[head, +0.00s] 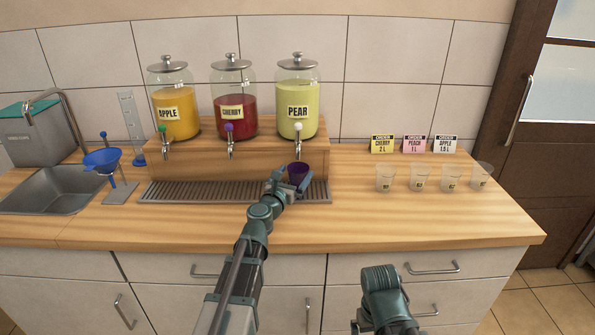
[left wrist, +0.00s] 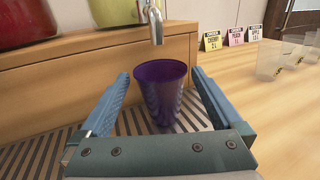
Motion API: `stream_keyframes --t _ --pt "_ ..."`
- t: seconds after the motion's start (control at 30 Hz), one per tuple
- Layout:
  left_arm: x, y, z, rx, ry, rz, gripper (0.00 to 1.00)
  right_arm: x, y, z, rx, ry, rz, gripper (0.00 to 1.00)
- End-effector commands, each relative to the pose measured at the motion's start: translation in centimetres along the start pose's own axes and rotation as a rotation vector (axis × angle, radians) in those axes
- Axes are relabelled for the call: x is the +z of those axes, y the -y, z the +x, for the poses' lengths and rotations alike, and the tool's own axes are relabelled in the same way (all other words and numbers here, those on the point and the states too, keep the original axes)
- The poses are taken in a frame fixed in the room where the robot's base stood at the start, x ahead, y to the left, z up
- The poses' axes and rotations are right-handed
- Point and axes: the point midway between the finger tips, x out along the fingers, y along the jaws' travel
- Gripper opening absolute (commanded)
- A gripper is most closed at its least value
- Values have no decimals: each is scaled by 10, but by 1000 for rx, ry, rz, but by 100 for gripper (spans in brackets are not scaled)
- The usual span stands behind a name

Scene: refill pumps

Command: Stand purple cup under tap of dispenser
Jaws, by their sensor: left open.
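The purple cup (head: 298,173) stands upright on the drip tray (head: 180,191), under the tap (head: 298,138) of the pear dispenser (head: 297,97). In the left wrist view the cup (left wrist: 161,90) is between the two fingers, with the tap's spout (left wrist: 155,28) above its back rim. My left gripper (head: 289,185) is open around the near side of the cup, and gaps show between each finger and the cup. The base of the cup is partly hidden by the gripper. My right arm (head: 385,295) shows at the bottom, in front of the drawers; its fingers are not visible.
The apple (head: 174,100) and cherry (head: 234,98) dispensers stand left on the wooden riser. Several clear cups (head: 418,179) and three order cards (head: 413,145) are on the right. A blue funnel (head: 103,160) on a stand and a sink (head: 45,190) are left. The front counter is clear.

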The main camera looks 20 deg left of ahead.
Motion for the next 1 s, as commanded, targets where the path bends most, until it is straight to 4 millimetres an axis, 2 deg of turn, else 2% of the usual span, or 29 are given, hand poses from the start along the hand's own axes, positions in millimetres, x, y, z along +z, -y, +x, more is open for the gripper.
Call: stream_keyframes --t 0.03,0.2,0.4,0.57,1.0 --pt "0 1 -15 1 0 0 100 0 0 0 0 0 0 100" --pt "0 1 -53 2 -1 0 100 0 0 0 0 0 0 100" --pt "0 0 -84 2 -1 0 100 0 0 0 0 0 0 100" --pt "0 0 -91 0 -1 0 100 0 0 0 0 0 0 100" --pt "0 0 -86 0 -1 0 100 0 0 0 0 0 0 100"
